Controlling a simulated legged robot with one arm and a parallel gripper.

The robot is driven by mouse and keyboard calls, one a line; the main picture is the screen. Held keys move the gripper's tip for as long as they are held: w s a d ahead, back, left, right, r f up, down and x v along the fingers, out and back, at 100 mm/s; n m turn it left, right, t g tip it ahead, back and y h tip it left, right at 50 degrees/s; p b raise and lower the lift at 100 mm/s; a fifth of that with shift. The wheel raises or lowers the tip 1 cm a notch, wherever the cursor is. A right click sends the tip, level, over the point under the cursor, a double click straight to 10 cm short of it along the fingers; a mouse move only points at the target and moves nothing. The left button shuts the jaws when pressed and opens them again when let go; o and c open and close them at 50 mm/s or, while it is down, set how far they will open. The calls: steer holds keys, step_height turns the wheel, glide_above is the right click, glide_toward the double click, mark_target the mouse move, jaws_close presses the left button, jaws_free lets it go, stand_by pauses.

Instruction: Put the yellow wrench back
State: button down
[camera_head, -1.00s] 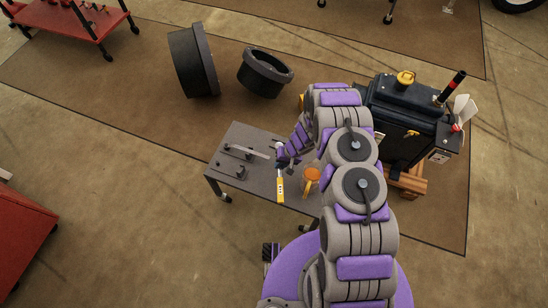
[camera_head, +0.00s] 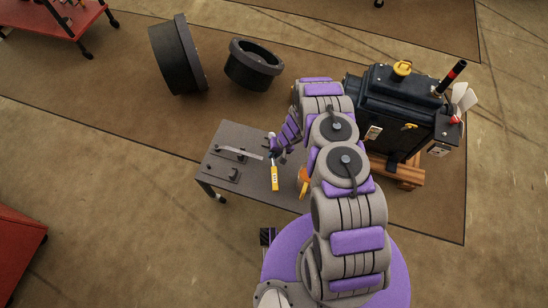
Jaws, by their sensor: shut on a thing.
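The yellow wrench (camera_head: 274,177) hangs below my gripper (camera_head: 274,155), its yellow handle pointing down in the picture. My gripper is shut on its upper, silver end. The wrench shows over the right part of a small grey table (camera_head: 232,137); whether it touches the top cannot be told. On the table's left part are dark holders or pegs (camera_head: 234,174) and a long light-grey tool (camera_head: 238,152). My arm hides the table's right end.
An orange object (camera_head: 303,180) shows beside my arm, partly hidden. A black machine (camera_head: 400,110) stands to the right on wooden blocks. Red carts (camera_head: 65,18) stand at the left. Floor left of the table is clear.

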steer(key=shift+f+b, duration=0.35)
steer(key=shift+f, duration=1.35)
steer(key=c, duration=1.1)
jaws_free()
